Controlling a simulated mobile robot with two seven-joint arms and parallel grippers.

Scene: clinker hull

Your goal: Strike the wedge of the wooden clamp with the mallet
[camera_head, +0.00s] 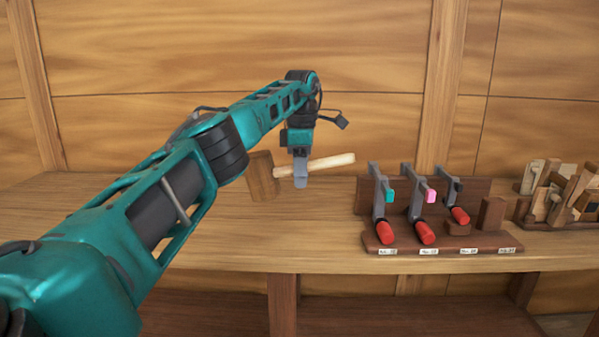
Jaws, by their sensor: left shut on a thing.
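My left gripper (301,180) is shut on the pale handle of the mallet (334,163), close to its head. The mallet's brown wooden head (262,177) is to the left of the gripper, and the handle sticks out to the right. The mallet appears to be above the bench top, though the gap is hard to judge. I cannot clearly pick out the wooden clamp or its wedge. Several wooden clamp-like pieces (557,196) stand crowded together at the far right. My right gripper is not in view.
A brown rack (455,242) on the wooden bench (220,238) holds three metal clamps with red handles (424,232) and a plain wooden block (490,213). The bench left of the rack is clear. A planked wall with upright ribs (443,90) closes the back.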

